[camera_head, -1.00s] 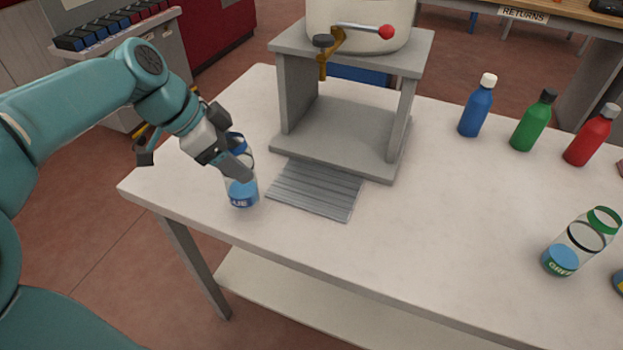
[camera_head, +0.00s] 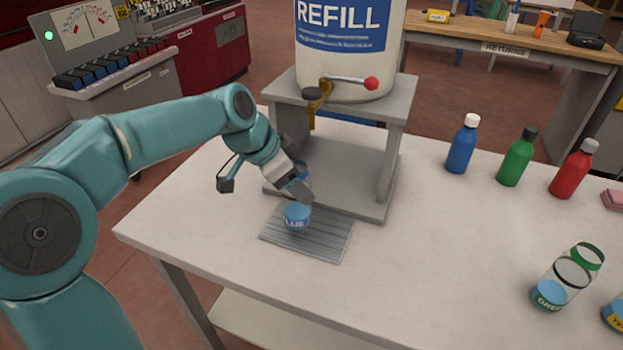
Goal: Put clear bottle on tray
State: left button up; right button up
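The clear bottle (camera_head: 297,216) has a blue label and blue liquid at its base. My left gripper (camera_head: 301,190) is shut on its upper part and hides much of it. The bottle is upright or nearly so. The grey ribbed tray (camera_head: 328,243) lies on the table in front of the dispenser stand. The bottle's base shows over the left part of the tray; I cannot tell whether it touches or hovers just above. My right gripper is not in view.
The refill tank (camera_head: 345,60) with a brass tap (camera_head: 312,105) stands on a grey stand (camera_head: 385,165) behind the tray. Blue (camera_head: 463,145), green (camera_head: 516,160) and red (camera_head: 573,170) bottles stand at right. The table's middle is clear.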

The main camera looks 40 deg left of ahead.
pick_arm(q)
jog(key=w, duration=0.1)
jog(key=w+d+f, duration=0.1)
jog(key=shift+w+d+f, duration=0.2)
jog(key=shift+w+d, duration=0.1)
jog(key=shift+w, duration=0.1)
jog(key=shift+f, duration=0.1)
jog(key=o, duration=0.7)
jog(key=shift+w+f, duration=0.1)
jog(key=shift+f, duration=0.05)
jog(key=o, duration=0.4)
